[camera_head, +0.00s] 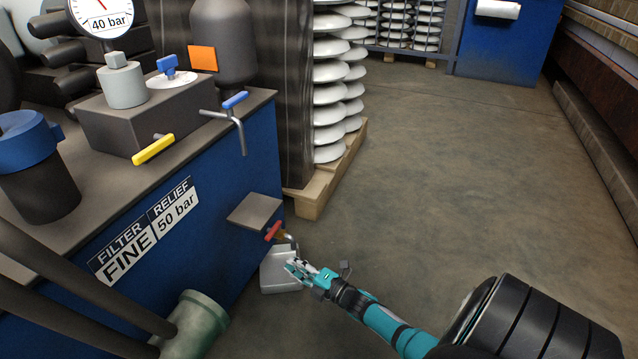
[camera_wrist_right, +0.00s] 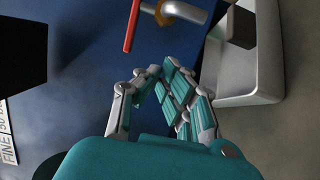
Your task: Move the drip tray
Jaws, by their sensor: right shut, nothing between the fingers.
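The drip tray (camera_head: 280,284) is a light grey, shallow open box. It sits on the floor against the blue cabinet's foot, below a brass tap with a red handle (camera_head: 272,231). My right gripper (camera_head: 297,267) is in front of the tray's right part in the head view and hides some of it. Its teal and grey fingers are shut with nothing between them. In the right wrist view the tray's pale rim (camera_wrist_right: 270,60) is right of the fingers, with a dark block inside; I cannot tell whether they touch. My left gripper is not in view.
The blue cabinet (camera_head: 240,180) fills the left, with a small grey shelf (camera_head: 255,211) jutting out above the tray. A green-grey cylinder (camera_head: 196,325) stands at lower left. A wooden pallet (camera_head: 318,196) carries stacked white insulators behind. The floor (camera_head: 450,160) to the right is clear.

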